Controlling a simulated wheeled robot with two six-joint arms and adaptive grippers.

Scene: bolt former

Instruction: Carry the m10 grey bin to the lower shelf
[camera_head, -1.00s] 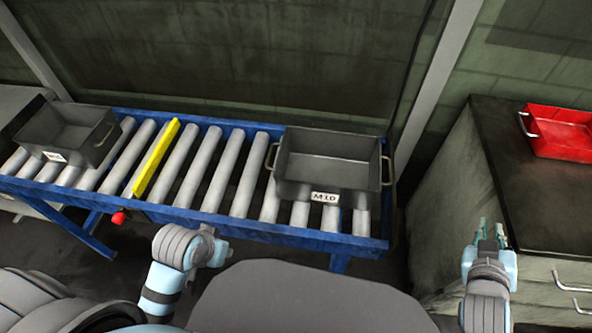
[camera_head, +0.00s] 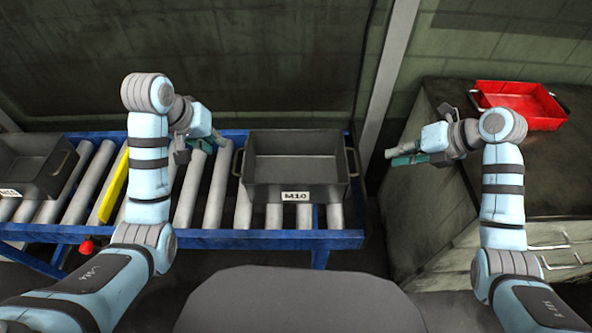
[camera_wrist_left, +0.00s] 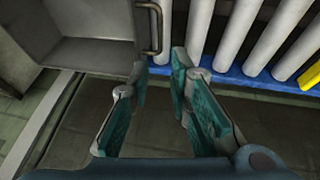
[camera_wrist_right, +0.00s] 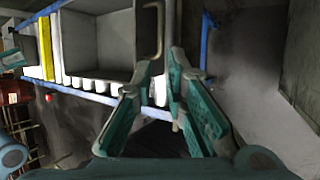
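The grey M10 bin (camera_head: 295,180) sits upright on the right end of the blue roller conveyor, its label facing me and a handle on each side. My left gripper (camera_head: 208,144) is open and empty, just left of the bin's left handle (camera_head: 238,162). In the left wrist view that handle (camera_wrist_left: 152,28) lies beyond the fingertips, apart from them. My right gripper (camera_head: 400,156) is open and empty, right of the bin's right handle (camera_head: 352,160). In the right wrist view the right handle (camera_wrist_right: 152,30) lies beyond the fingertips. No lower shelf is identifiable.
A yellow bar (camera_head: 114,187) lies across the conveyor (camera_head: 180,238), left of the M10 bin. Another grey bin (camera_head: 35,170) stands at the left end. A red bin (camera_head: 518,100) is on the dark cabinet (camera_head: 405,205) at right, near my right arm. A wall stands behind.

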